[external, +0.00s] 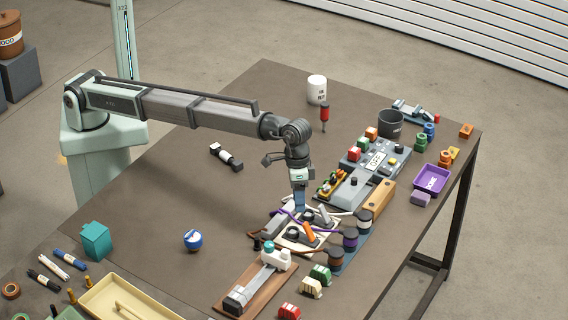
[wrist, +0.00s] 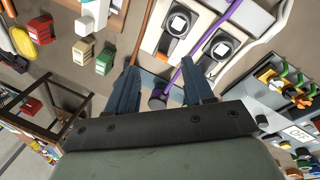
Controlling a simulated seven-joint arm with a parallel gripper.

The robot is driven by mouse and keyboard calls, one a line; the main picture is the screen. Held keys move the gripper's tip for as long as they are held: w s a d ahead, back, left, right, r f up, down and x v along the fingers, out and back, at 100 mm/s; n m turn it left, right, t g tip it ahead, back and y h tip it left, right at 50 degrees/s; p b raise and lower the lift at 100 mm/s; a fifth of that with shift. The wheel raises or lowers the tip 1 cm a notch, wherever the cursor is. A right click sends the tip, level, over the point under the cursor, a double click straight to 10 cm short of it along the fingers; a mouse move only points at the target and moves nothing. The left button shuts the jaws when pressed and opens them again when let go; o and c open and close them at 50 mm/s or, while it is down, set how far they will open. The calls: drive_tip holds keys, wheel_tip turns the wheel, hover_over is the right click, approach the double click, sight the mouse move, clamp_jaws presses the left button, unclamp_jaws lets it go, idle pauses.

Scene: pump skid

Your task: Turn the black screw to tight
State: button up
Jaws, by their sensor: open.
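My gripper (external: 300,207) points down over the white plate with levers, near the middle right of the table. In the wrist view my gripper (wrist: 160,66) is open, its two dark blue fingers apart. A purple cable (wrist: 181,72) and a dark purple cylinder (wrist: 157,99) show between the fingers; I cannot tell their depth. I cannot surely tell which part is the black screw; a small black knob (external: 353,181) stands on the grey block.
Brown, purple and white cables cross the plate beside an orange lever (external: 309,233). A wooden board with a clamp (external: 262,277) lies in front. A grey panel (external: 378,158) and purple tray (external: 432,179) are to the right. The table's left middle is mostly clear.

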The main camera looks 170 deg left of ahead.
sight(333, 180)
drive_tip(key=s+a+r+n+g, duration=0.1)
drive_tip(key=s+a+r+n, duration=0.15)
drive_tip(key=s+a, duration=0.65)
drive_tip(key=s+a+r+n+g, duration=0.1)
drive_tip(key=s+a+n+g, duration=0.15)
drive_tip(key=s+a, duration=0.6)
drive_tip(key=shift+t, duration=0.45)
drive_tip(key=f, duration=0.4)
drive_tip(key=s+f, duration=0.1)
drive_tip(key=f, duration=0.4)
drive_tip(key=s+d+f, duration=0.1)
drive_tip(key=f, duration=0.3)
drive_tip(key=shift+f, duration=0.2)
clamp_jaws()
